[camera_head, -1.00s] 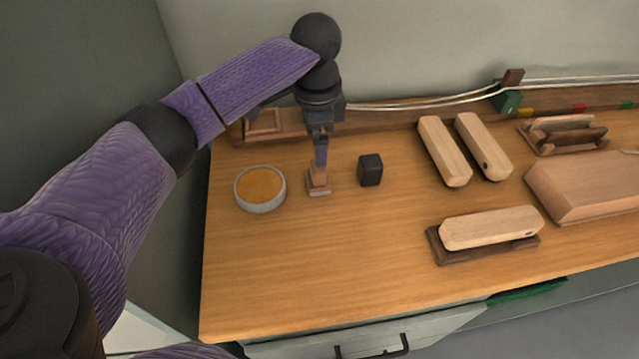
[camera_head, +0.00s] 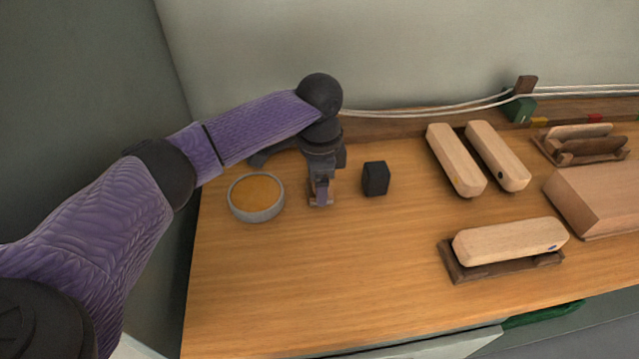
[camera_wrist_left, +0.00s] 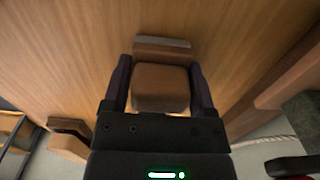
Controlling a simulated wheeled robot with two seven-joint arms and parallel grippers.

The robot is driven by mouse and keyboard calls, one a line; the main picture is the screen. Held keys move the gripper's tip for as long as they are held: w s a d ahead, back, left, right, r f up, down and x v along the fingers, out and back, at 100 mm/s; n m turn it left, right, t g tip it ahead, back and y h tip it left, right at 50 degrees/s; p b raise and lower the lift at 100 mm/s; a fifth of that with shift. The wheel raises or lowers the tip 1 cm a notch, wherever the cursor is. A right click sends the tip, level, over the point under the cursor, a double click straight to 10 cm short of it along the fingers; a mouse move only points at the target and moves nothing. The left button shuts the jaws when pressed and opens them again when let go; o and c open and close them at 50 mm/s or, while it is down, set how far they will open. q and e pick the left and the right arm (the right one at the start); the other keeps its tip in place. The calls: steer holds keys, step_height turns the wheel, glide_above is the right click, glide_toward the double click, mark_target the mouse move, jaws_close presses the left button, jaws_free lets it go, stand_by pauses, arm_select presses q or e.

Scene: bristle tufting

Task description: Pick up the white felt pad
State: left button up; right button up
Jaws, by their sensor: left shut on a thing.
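My left gripper (camera_head: 321,192) is low over the bench, just right of the round tray. In the left wrist view its two fingers (camera_wrist_left: 158,90) stand on either side of a brown block (camera_wrist_left: 160,78) and are shut on it. A wider brown base with a pale grey strip (camera_wrist_left: 163,42) shows beyond the block. This strip may be the white felt pad, but I cannot tell for sure. In the head view the gripper hides most of the block. My right gripper is in neither view.
A round grey dish (camera_head: 256,214) with an orange-brown filling stands left of the gripper. A small black block (camera_head: 375,179) is close on its right. Wooden brush bodies (camera_head: 455,160) lie farther right, one on a dark holder (camera_head: 462,273). The front middle of the bench is clear.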

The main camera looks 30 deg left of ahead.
arm_select(q)
steer(key=shift+c, duration=1.3)
steer(key=shift+r, duration=0.25)
step_height(320, 180, up, 10)
steer(key=p, duration=0.5)
steer(key=shift+f, duration=0.15)
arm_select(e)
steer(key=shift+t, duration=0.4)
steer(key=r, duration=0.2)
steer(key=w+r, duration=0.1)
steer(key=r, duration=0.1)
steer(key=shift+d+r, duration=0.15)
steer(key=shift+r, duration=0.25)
